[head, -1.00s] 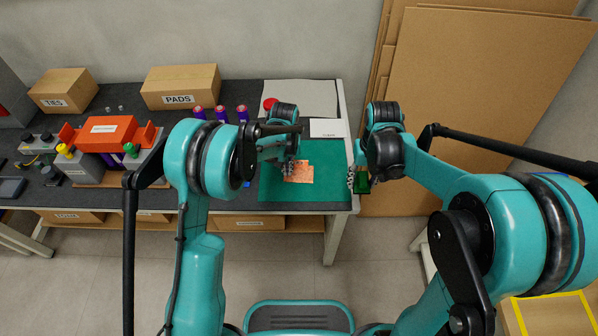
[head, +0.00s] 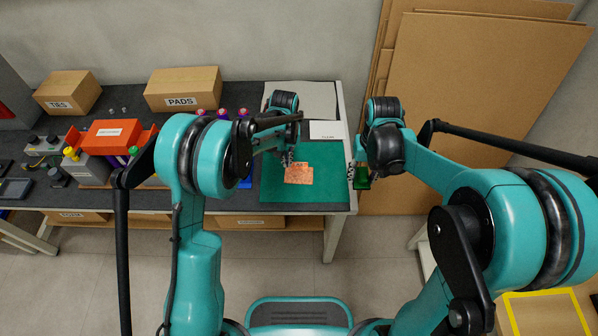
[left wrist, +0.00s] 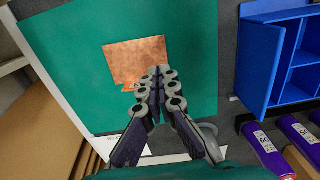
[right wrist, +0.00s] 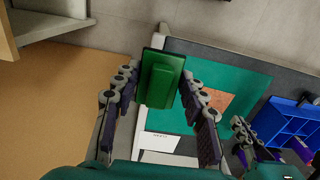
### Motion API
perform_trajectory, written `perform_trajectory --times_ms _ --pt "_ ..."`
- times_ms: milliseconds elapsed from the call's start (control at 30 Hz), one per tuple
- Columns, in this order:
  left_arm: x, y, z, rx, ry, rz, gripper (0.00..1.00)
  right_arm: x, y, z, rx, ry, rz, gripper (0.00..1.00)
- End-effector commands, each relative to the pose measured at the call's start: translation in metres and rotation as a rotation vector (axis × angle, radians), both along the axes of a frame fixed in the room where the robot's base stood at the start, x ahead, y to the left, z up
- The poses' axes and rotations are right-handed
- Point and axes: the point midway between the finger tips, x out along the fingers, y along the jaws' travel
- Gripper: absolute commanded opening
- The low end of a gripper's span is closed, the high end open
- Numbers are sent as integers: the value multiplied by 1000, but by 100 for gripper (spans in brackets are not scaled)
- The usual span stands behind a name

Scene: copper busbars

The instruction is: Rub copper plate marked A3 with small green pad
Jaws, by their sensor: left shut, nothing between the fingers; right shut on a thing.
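A copper plate (head: 299,173) lies on the green mat (head: 325,192); its mark is too small to read. It also shows in the left wrist view (left wrist: 135,60). My left gripper (head: 288,158) is shut and empty just above the plate's far edge; in the left wrist view its fingertips (left wrist: 160,75) cover the plate's lower right corner. My right gripper (head: 358,180) is shut on the small green pad (right wrist: 160,80), held to the right of the mat near the table's right edge. The pad is apart from the plate.
A blue divided tray (left wrist: 280,60) stands beside the mat, with purple bottles (left wrist: 265,150) near it. A white card (head: 326,129) lies behind the mat. Boxes marked PADS (head: 183,90) and TIES (head: 68,92) stand at the back left. Large cardboard sheets (head: 480,100) lean at the right.

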Motion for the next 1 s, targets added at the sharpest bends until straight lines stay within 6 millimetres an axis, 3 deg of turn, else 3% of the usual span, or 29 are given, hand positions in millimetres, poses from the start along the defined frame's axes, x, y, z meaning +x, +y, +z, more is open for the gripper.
perform_trajectory --times_ms 233,700,1000 --pt "0 0 8 0 0 0 0 0 0 0 0 0 0 0" --pt "0 0 100 0 0 0 0 0 0 0 0 0 0 0" --pt "0 0 120 0 0 0 0 0 0 0 0 0 0 0"
